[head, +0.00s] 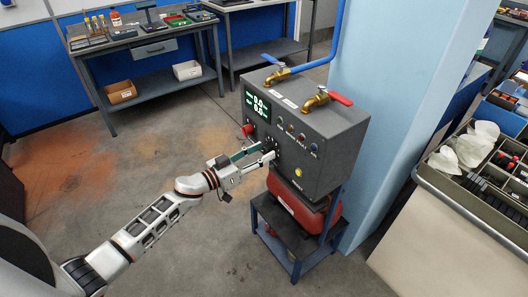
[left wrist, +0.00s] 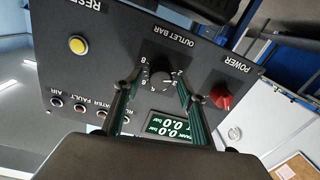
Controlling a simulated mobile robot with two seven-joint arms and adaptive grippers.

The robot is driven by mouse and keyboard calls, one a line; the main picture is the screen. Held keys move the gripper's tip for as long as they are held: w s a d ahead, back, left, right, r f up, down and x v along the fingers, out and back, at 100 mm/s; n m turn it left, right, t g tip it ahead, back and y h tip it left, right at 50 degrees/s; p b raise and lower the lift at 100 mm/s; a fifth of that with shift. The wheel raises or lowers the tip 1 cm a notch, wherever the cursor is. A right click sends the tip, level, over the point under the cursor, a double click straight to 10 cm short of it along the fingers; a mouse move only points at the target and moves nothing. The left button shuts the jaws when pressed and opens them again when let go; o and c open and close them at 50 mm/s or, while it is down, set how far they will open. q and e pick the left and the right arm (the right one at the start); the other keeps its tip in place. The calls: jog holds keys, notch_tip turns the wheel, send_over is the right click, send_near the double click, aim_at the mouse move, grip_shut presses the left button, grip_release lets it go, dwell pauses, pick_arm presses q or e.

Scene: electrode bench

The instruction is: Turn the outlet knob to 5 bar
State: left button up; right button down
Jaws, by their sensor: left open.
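The outlet knob (left wrist: 159,77) is a dark round knob under the "OUTLET BAR" label, ringed by a numbered scale. It shows upside down in the left wrist view; its pointer is too small to read. My left gripper (left wrist: 157,80) is open, its two green-sided fingers on either side of the knob; I cannot tell whether they touch it. In the head view the left gripper (head: 263,152) is at the front of the grey control box (head: 330,150) and largely hides the knob. The display (head: 257,107) reads 0.0 on both lines. My right gripper is not in view.
The red power knob (left wrist: 221,97) sits beside the outlet knob, and the yellow reset button (left wrist: 78,45) lies on its other side. Blue-handled (head: 276,68) and red-handled (head: 328,97) valves stand on the box. A blue column (head: 385,100) is behind it. Open floor lies in front.

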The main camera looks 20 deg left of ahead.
pick_arm(q)
jog(key=shift+w+d, duration=0.4)
jog(key=shift+w, duration=0.05)
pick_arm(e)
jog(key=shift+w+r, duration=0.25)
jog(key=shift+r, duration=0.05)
pick_arm(q)
jog(key=c, duration=1.1)
